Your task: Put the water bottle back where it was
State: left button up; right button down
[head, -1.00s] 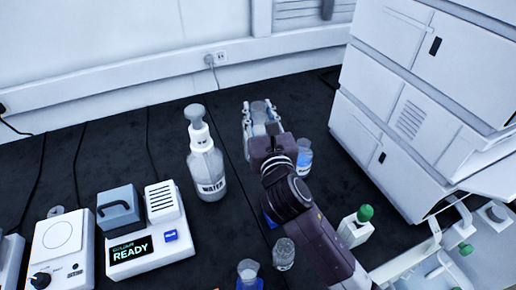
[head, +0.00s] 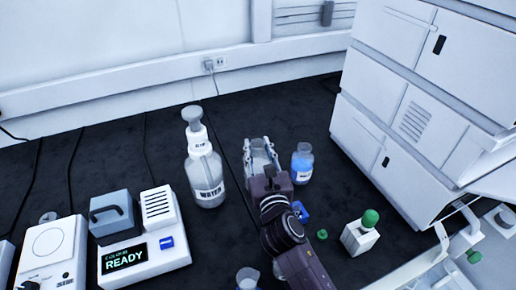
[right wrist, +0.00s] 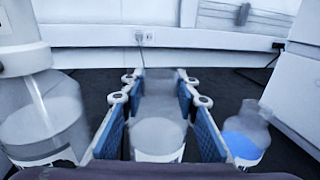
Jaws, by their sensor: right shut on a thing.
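My right gripper (head: 261,148) is shut on a clear, upright bottle (head: 259,160) with a white label, on the bench between a pump bottle and a blue-liquid bottle. In the right wrist view the held bottle (right wrist: 160,115) stands between the two blue-padded fingers. Its label cannot be read, and whether its base touches the bench is hidden. The white-topped pump bottle (head: 205,170) reads "WATER" and stands upright to the left, apart from the gripper. It also shows in the right wrist view (right wrist: 45,120). My left gripper is not in view.
The blue-liquid bottle (head: 302,165) stands close on the right. A blue cap (head: 300,211), a green cap (head: 322,234) and a green-capped white bottle (head: 360,236) are nearer the front. A white instrument stack (head: 405,130) bounds the right, a READY device (head: 145,255) the left front.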

jog(key=shift+r, duration=0.2)
jog(key=shift+f, duration=0.15)
jog(key=c, duration=1.5)
grip_release()
jog(key=shift+f, duration=0.1)
jog(key=shift+s, duration=0.25)
jog(key=s+d+p, duration=0.1)
jog(key=s+d, duration=0.1)
jog(key=s, duration=0.9)
jog(key=shift+s+d, duration=0.2)
